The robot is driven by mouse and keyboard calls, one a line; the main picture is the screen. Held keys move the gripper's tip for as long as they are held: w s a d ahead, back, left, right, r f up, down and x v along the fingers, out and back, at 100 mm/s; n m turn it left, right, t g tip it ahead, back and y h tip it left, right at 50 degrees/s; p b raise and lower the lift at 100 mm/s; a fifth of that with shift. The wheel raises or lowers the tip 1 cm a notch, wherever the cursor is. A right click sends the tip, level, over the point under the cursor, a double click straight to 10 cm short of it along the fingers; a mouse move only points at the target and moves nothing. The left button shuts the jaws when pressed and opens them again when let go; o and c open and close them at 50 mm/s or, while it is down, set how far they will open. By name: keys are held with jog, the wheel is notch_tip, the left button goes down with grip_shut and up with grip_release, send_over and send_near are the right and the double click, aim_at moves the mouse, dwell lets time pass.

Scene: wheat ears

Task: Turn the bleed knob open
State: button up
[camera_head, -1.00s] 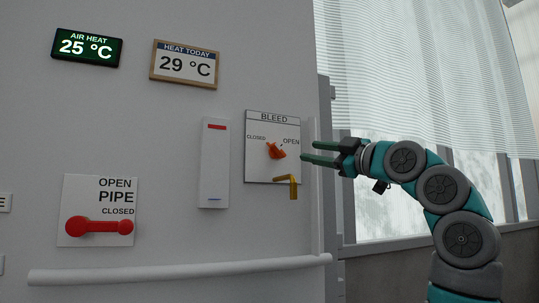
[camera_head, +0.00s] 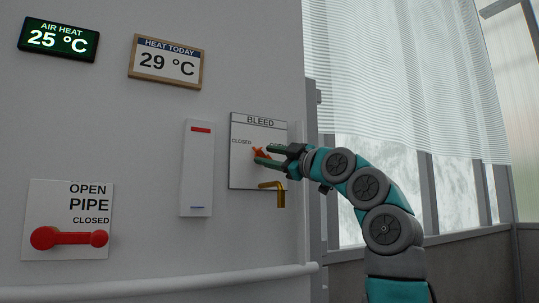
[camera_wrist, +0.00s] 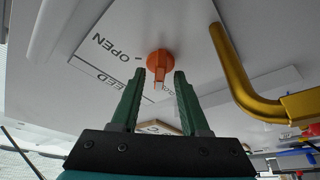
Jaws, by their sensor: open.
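The orange bleed knob (camera_head: 257,153) sits on the white BLEED panel (camera_head: 243,178), to the right of the CLOSED label. In the head view my gripper (camera_head: 261,154) covers part of the knob and hides the OPEN label. In the wrist view the knob (camera_wrist: 160,60) shows round, with a bar pointing down towards the camera. My gripper (camera_wrist: 158,74) is open there, with one green finger to each side of the bar. A gap shows between each finger and the bar, and I see no contact.
A brass spout (camera_head: 275,192) sticks out just below the panel and shows close beside my gripper in the wrist view (camera_wrist: 244,90). A white gauge strip (camera_head: 197,170) is left of the panel. The red pipe lever (camera_head: 68,237) is further left. A white rail (camera_head: 160,278) runs below.

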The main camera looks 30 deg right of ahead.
jog(key=shift+c, duration=0.3)
grip_shut()
dwell(0.3)
